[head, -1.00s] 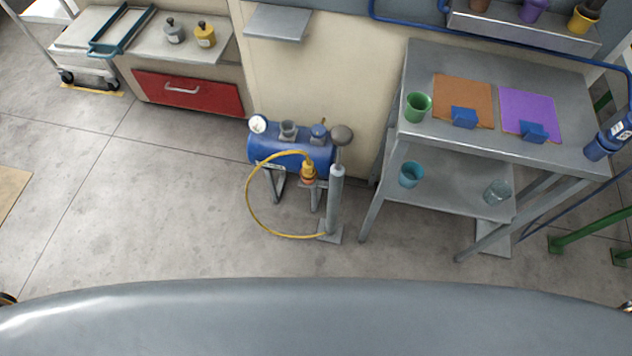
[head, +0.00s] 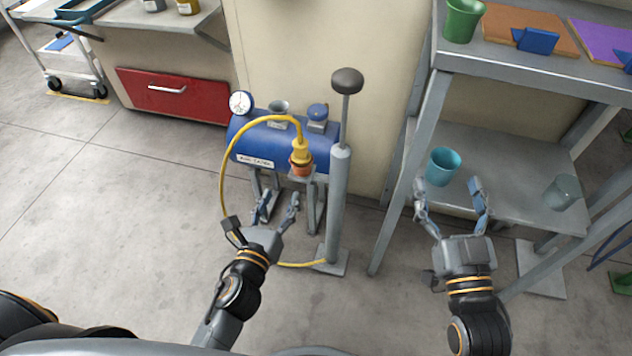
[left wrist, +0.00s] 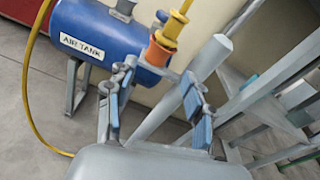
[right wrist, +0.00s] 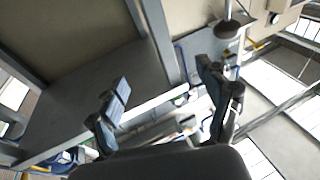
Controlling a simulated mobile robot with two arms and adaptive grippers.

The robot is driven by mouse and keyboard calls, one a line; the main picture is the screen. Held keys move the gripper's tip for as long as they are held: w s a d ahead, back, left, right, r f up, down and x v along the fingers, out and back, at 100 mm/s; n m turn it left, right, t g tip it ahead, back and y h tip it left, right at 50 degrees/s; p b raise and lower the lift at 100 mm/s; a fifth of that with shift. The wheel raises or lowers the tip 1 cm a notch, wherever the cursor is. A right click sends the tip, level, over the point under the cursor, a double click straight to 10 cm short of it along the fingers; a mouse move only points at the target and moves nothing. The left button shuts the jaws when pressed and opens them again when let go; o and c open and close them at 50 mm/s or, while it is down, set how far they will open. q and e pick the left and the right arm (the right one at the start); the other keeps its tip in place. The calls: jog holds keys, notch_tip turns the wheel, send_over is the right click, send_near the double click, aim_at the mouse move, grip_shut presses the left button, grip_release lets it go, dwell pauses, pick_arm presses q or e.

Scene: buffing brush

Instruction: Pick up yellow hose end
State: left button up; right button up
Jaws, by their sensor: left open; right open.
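The yellow hose end (head: 301,152) stands upright in an orange fitting (head: 301,168) at the right front of the blue air tank (head: 262,143). It also shows in the left wrist view (left wrist: 171,28), at the top. The yellow hose (head: 223,180) loops left from it and down to the grey pump's foot. My left gripper (head: 278,203) is open and empty, below and in front of the hose end, apart from it. My right gripper (head: 449,192) is open and empty, in front of the grey table's lower shelf.
The upright grey pump (head: 338,200) with its dark knob (head: 347,81) stands just right of the hose end. A blue cup (head: 443,166) and a clear cup (head: 562,192) stand on the lower shelf (head: 505,165). Floor at the left is clear.

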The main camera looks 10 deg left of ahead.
aim_at(299, 154)
pick_arm(q)
jog(key=w, duration=0.3)
jog(key=w+r+m+b, duration=0.1)
jog(key=w, duration=0.2)
jog(key=w+d+r+m+t, duration=0.1)
jog(key=w, duration=0.1)
jog(key=shift+w, duration=0.4)
jog(key=shift+w+d+r+b, duration=0.1)
jog(key=shift+w+b, duration=0.35)
jog(key=shift+w, duration=0.85)
jog(key=shift+w+d+r+b, duration=0.1)
jog(key=shift+w+b, duration=0.35)
jog(key=shift+w, duration=0.85)
grip_shut()
pick_arm(e)
jog(key=s+d+r+t+y, duration=0.1)
jog(key=s+r+t, duration=0.3)
jog(key=r, duration=0.4)
jog(key=shift+s+t, duration=0.35)
jog(key=shift+t, duration=0.05)
